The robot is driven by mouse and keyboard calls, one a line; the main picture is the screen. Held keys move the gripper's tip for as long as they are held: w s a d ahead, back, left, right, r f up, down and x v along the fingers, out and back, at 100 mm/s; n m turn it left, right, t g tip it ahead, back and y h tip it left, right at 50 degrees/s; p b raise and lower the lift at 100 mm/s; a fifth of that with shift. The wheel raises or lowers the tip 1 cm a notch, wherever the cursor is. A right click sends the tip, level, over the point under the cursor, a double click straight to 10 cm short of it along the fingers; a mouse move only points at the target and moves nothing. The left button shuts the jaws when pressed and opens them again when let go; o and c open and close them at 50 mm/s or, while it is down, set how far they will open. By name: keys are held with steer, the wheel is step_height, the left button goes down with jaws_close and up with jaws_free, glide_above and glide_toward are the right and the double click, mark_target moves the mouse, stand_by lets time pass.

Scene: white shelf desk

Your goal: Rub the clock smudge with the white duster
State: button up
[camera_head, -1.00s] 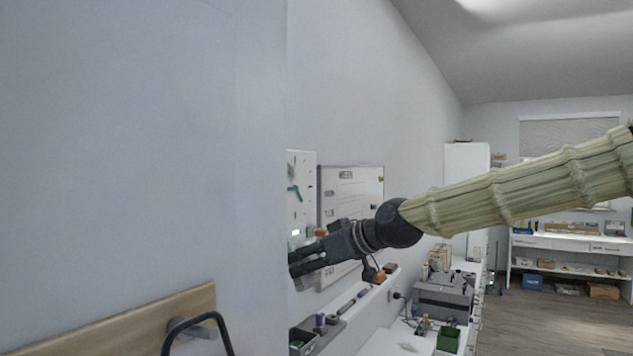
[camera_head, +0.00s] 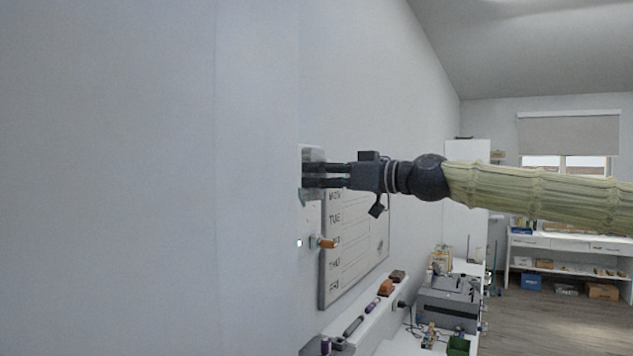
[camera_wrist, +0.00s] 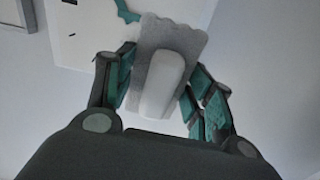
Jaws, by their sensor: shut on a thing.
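My gripper (camera_head: 318,175) is shut on the white duster (camera_wrist: 163,85), a pale handle on a grey pad with a wavy edge. In the wrist view my gripper's fingers (camera_wrist: 160,90) stand on both sides of the handle. In the head view the duster (camera_head: 311,156) is a small pale patch at the fingertips, close to the wall; I cannot tell if it touches anything. A whiteboard (camera_head: 350,265) with weekday rows hangs below and right of my gripper, with a small dark mark (camera_head: 380,246) on it. I cannot make out a clock or its smudge.
A white panel (camera_wrist: 88,40) with a teal item (camera_wrist: 128,12) lies beyond the duster. Markers and brown blocks (camera_head: 388,286) lie on a ledge below. A grey machine (camera_head: 447,305) stands at the right.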

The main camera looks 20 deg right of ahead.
steer(key=x, duration=0.2)
steer(key=p+x, duration=0.1)
steer(key=x, duration=0.1)
steer(key=shift+w+f, duration=0.2)
steer(key=shift+w, duration=0.25)
steer(key=shift+w+a+r, duration=0.1)
steer(key=shift+w+a, duration=0.05)
steer(key=shift+s+a+r, duration=0.25)
steer(key=shift+s+a, duration=0.05)
steer(key=shift+a, duration=0.1)
stand_by(0.3)
steer(key=shift+a, duration=0.15)
steer(key=shift+w+a, duration=0.1)
steer(key=shift+w, duration=0.15)
